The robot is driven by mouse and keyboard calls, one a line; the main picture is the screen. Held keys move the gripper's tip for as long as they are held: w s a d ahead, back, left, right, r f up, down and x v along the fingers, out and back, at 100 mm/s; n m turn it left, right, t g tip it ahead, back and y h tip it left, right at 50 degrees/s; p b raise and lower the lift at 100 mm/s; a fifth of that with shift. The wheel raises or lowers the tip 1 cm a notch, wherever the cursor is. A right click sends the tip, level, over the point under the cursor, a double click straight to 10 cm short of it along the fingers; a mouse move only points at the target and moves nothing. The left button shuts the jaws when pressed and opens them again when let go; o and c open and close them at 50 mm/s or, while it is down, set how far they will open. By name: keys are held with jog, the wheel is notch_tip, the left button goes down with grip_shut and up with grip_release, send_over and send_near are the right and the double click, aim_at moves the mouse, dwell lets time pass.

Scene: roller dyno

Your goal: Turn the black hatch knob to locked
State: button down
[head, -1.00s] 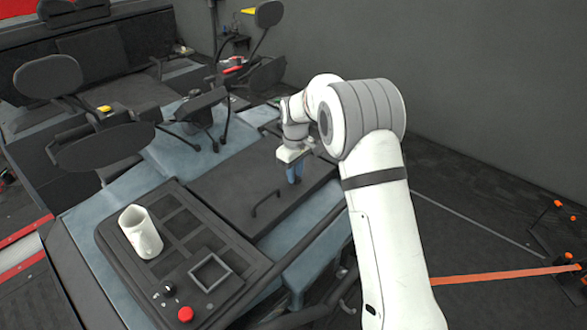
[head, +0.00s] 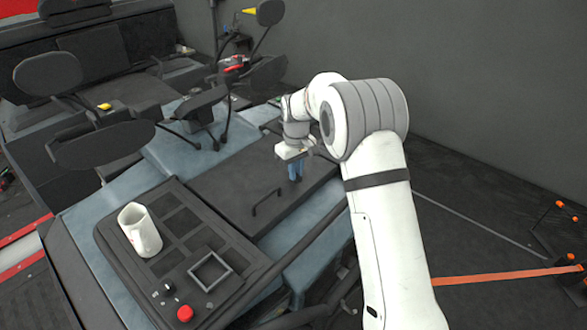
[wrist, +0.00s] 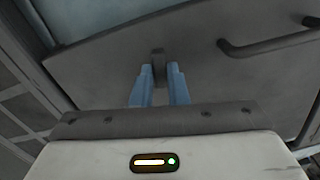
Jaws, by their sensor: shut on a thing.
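The black hatch knob (wrist: 158,62) shows in the wrist view as a small dark upright block between the tips of my blue fingers. My gripper (wrist: 159,74) is shut on it, over the dark hatch panel (wrist: 105,70). In the head view my gripper (head: 295,172) points down at the panel's far right part, and the fingers and wrist hide the knob there. How far the knob is turned is hard to tell.
A dark bar handle (head: 266,201) stands on the hatch panel, right of my fingers in the wrist view (wrist: 268,45). A black tray (head: 225,242) at the near left holds a white mug (head: 140,230), a square frame (head: 210,271) and a red button (head: 185,313).

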jog(key=m+b, duration=0.1)
jog(key=m, duration=0.3)
jog(key=shift+m, duration=0.3)
jog(key=m+b, duration=0.1)
jog(key=m, duration=0.2)
jog(key=shift+m, duration=0.3)
jog(key=m, duration=0.3)
jog(key=shift+m, duration=0.3)
jog(key=shift+m+b, duration=0.35)
jog(key=shift+m, duration=1.35)
jog(key=c, duration=1.4)
grip_release()
jog(key=shift+c, duration=0.2)
jog(key=shift+r, duration=0.1)
